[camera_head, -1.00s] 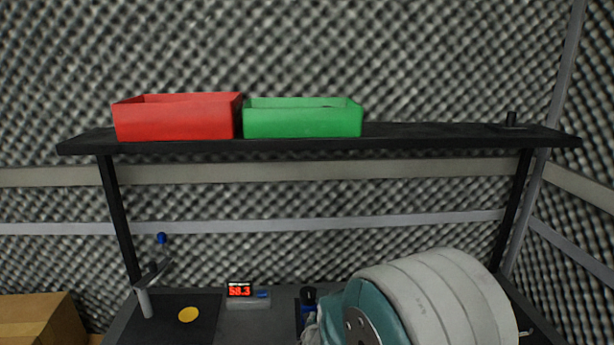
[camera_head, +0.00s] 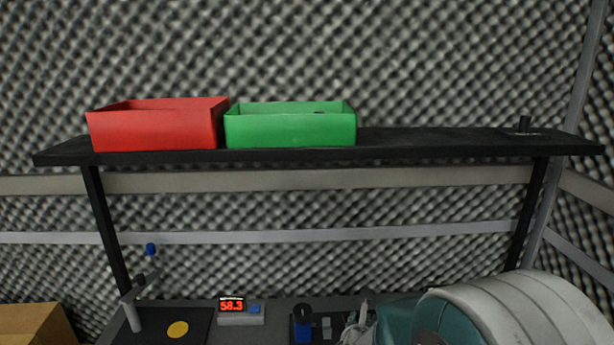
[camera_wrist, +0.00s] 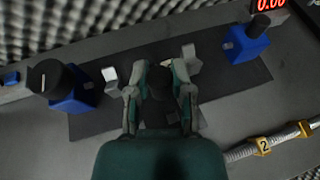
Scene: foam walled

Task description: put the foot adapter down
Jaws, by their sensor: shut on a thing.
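My gripper (camera_wrist: 160,72) shows in the middle of the wrist view, its two grey-green fingers closed on a small dark piece (camera_wrist: 157,88), which I take as the foot adapter. The fingers cover its sides. It is over a dark mat (camera_wrist: 95,122) on the bench; whether it touches the mat cannot be told. In the head view my gripper (camera_head: 359,322) shows low, right of a blue block with a black knob (camera_head: 302,325); the adapter cannot be made out there.
Blue blocks with black knobs stand left (camera_wrist: 72,88) and right (camera_wrist: 246,42) of the mat. A grey hose with yellow tags (camera_wrist: 262,146) lies at lower right. Above the bench, a black shelf (camera_head: 430,141) carries a red bin (camera_head: 155,130) and a green bin (camera_head: 290,130).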

